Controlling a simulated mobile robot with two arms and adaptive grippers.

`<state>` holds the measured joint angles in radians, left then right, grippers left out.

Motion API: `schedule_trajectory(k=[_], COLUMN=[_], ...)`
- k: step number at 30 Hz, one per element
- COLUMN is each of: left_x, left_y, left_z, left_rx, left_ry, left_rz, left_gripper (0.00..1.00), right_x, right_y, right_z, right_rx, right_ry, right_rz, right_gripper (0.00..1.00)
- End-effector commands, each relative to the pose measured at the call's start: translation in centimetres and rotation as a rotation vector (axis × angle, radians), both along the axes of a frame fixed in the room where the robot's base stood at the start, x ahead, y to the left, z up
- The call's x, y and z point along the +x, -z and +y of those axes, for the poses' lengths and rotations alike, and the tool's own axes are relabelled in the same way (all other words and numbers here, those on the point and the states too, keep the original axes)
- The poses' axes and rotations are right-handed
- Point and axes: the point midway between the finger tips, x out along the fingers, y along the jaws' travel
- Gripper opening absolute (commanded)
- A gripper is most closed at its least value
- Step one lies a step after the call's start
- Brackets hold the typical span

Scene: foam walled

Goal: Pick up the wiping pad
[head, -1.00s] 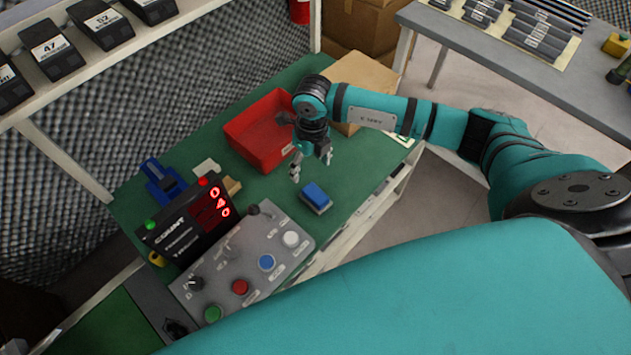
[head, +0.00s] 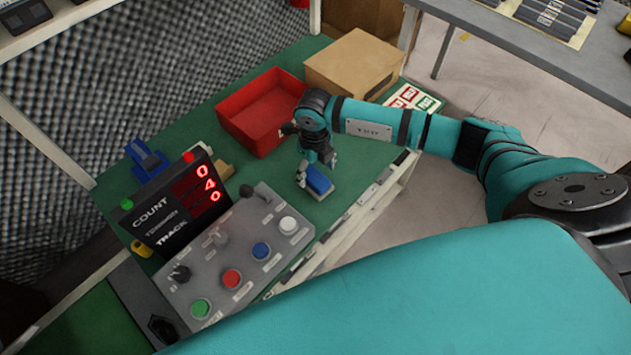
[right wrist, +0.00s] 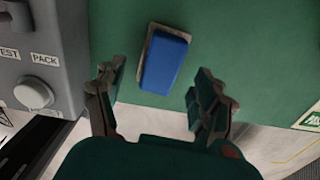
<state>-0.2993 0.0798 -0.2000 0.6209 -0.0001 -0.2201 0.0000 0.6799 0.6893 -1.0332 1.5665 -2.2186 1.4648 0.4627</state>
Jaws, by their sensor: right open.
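The wiping pad (head: 318,181) is a small blue block with a pale layer along its edge, lying on the green bench top (head: 352,165). In the right wrist view the pad (right wrist: 165,62) lies ahead of the fingertips, roughly centred between them. My right gripper (head: 314,177) is above the pad in the head view and hides part of it. In the right wrist view my right gripper (right wrist: 158,85) is open, with a finger to each side and nothing held. My left gripper is not in view.
A grey button panel (head: 250,246) and a black count display (head: 180,205) stand left of the pad. A red bin (head: 236,127) and a cardboard box (head: 350,65) are behind. The bench's front edge is close on the right.

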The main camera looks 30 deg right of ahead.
Motion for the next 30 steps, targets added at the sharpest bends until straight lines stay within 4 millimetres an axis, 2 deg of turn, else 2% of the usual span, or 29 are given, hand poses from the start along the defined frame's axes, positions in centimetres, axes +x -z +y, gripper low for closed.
schedule_trajectory(k=[1,7,15,27,30], left_x=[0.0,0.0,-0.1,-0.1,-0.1], left_y=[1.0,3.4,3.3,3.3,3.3], left_z=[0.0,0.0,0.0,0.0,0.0], left_rx=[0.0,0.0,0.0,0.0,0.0], left_ry=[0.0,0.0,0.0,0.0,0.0], left_rz=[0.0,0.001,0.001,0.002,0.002], left_gripper=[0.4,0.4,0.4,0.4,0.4], right_x=[-0.1,0.0,0.0,0.0,0.0], right_y=[1.2,4.3,4.3,4.4,4.4], right_z=[-0.1,-0.3,-0.3,-0.3,-0.3], right_rx=[-0.001,0.0,0.0,0.0,0.0], right_ry=[0.0,0.001,0.0,0.0,0.0], right_rz=[0.002,0.001,0.0,0.001,0.001], right_gripper=[0.7,0.7,0.7,0.19,0.1])
